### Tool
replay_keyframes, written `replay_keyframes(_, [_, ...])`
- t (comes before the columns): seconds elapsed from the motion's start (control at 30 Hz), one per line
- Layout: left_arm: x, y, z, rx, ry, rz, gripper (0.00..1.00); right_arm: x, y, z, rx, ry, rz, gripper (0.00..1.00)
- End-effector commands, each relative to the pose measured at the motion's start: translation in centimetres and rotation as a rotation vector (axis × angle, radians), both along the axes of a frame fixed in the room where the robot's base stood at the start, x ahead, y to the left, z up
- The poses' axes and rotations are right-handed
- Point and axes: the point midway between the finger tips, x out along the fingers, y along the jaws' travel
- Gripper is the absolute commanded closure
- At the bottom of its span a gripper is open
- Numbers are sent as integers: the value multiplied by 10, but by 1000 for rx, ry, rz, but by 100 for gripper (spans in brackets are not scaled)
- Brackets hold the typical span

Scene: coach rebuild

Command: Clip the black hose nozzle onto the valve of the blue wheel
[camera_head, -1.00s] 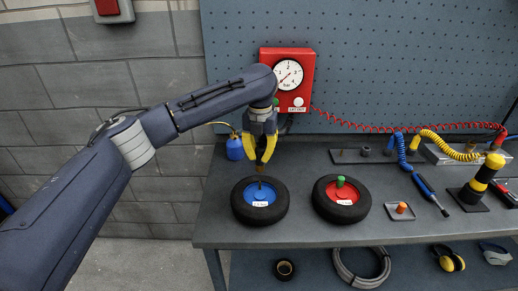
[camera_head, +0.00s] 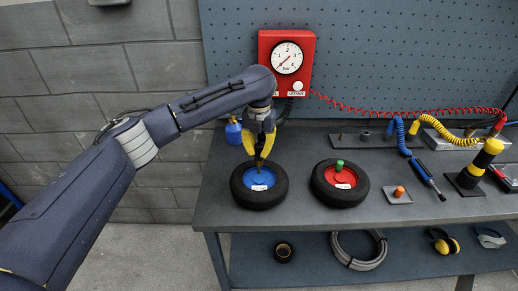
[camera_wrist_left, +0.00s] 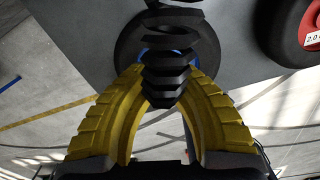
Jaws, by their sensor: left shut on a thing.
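The blue wheel (camera_head: 278,193), a black tyre with a blue hub, lies flat on the bench in the head view. In the left wrist view its tyre (camera_wrist_left: 125,45) is partly hidden behind the black ribbed nozzle (camera_wrist_left: 163,78). My left gripper (camera_head: 259,160), with yellow fingers, is shut on the nozzle directly above the blue hub. It also shows in the left wrist view (camera_wrist_left: 163,85). The valve is hidden by the fingers and nozzle, so I cannot tell whether nozzle and valve touch. My right gripper is not in view.
A red wheel (camera_head: 357,194) with a green cap lies right of the blue wheel. A red gauge box (camera_head: 303,72) stands behind. A small plate with an orange peg (camera_head: 399,191) and a black-yellow post (camera_head: 481,165) stand farther right. A blue bottle (camera_head: 233,132) is behind the gripper.

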Motion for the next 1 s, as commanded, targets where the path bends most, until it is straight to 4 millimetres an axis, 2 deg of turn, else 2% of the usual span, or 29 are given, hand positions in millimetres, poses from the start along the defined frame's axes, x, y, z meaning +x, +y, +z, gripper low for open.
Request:
replay_keyframes(0.57, [0, 0, 0, 0, 0, 0, 100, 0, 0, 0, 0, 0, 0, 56])
replay_keyframes(1.0, [0, 0, -8, 0, 0, 0, 100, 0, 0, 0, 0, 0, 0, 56])
